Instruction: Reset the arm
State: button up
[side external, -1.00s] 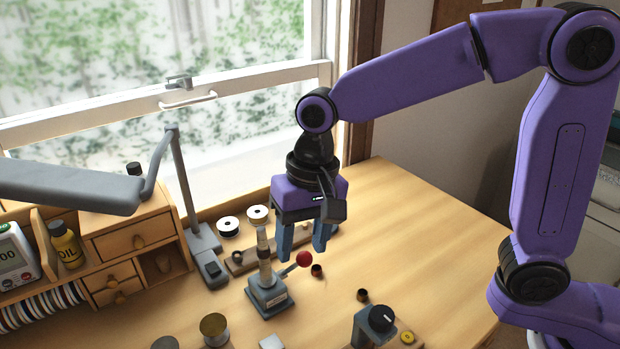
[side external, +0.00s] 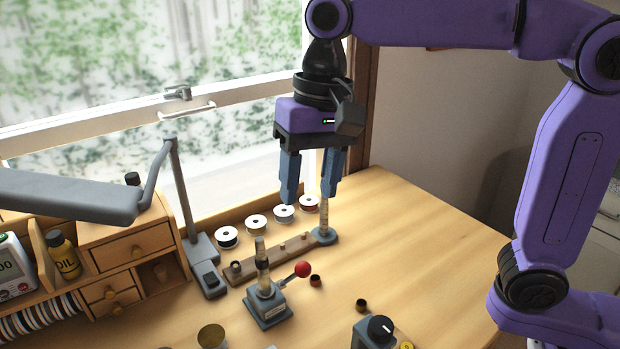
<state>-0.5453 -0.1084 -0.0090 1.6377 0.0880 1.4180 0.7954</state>
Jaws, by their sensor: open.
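My gripper (side external: 309,198) hangs above the wooden bench, toward the window side, with its two blue-grey fingers pointing down. The fingers are apart and nothing shows between them. Below and left of it stands a small grey press (side external: 267,301) with a red ball on its lever (side external: 302,269).
Several spools (side external: 256,224) line the window side, by a wooden strip (side external: 265,262). A lamp arm (side external: 70,195) reaches over a drawer cabinet (side external: 133,247) at left. A black-knobbed grey device (side external: 376,331) stands in front. The bench's right part (side external: 420,240) is clear.

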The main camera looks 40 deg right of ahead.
jog(key=shift+f, duration=0.1)
jog(key=s+d+f+n, duration=0.7)
jog(key=s+d, duration=0.2)
jog(key=d, duration=0.2)
jog(key=s+d+f+n+h, duration=0.1)
jog(key=s+d+f+n, duration=0.6)
jog(key=d, duration=0.4)
jog(key=s+f, duration=0.1)
jog(key=s, duration=0.1)
jog(key=shift+s+f, duration=0.15)
jog(key=shift+s, duration=0.25)
